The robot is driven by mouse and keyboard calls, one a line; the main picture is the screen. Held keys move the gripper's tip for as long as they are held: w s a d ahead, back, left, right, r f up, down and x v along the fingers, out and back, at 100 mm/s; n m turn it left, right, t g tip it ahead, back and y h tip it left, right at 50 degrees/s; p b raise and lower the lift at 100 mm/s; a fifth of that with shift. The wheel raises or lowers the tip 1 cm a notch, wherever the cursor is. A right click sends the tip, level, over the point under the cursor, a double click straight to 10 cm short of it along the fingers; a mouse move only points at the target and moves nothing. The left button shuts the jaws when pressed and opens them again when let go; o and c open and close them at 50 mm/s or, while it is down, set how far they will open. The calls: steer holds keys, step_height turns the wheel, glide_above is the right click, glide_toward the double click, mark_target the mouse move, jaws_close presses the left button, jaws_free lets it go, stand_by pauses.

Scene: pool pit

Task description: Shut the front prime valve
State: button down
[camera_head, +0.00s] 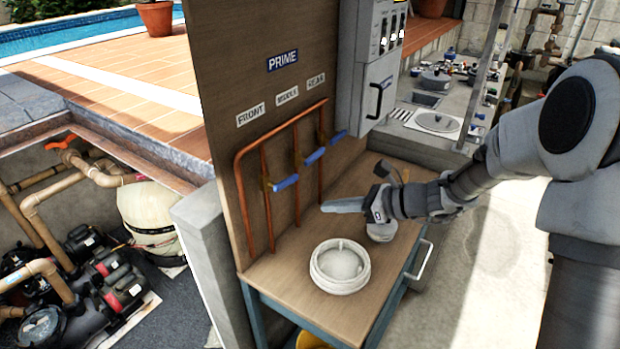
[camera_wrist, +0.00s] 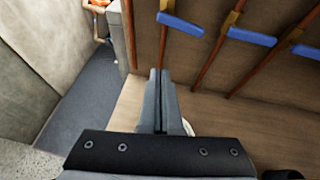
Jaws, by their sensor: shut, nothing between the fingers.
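The front prime valve (camera_head: 286,182) has a blue lever and sits on a copper pipe of the wooden panel, low under the FRONT label (camera_head: 250,114). Its lever sticks out crosswise to the pipe. In the wrist view the front valve's lever (camera_wrist: 180,23) is the leftmost blue one, near the top. My gripper (camera_head: 325,207) is shut and empty above the bench, right of and a little below the front lever, apart from it. In the wrist view its closed fingertips (camera_wrist: 159,74) point toward the panel, below the front lever.
The middle lever (camera_head: 315,157) and rear lever (camera_head: 338,136) also stick out crosswise, close to the right. A grey box (camera_head: 375,88) hangs on the panel at the upper right.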

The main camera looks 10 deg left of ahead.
mark_target(294, 180)
steer(key=w+a+f+m+t, duration=0.1)
steer(key=w+a+f+m, duration=0.15)
steer(key=a, duration=0.25)
steer(key=w+a+f+m, duration=0.1)
steer(key=w+a+f, duration=0.2)
steer(key=a+f, duration=0.1)
steer(key=shift+y, duration=0.4)
steer(key=r, duration=0.3)
steer(key=w+r+p, duration=0.1)
steer(key=shift+a+r, duration=0.2)
steer(key=shift+a, duration=0.05)
steer(key=shift+n+b, duration=0.25)
steer(key=shift+b, duration=0.05)
steer(key=r+b, duration=0.1)
steer(key=n+t+b, duration=0.1)
steer(key=b, duration=0.1)
steer(key=shift+w+r+n, duration=0.2)
steer(key=shift+r+n, duration=0.1)
steer(key=shift+r, duration=0.25)
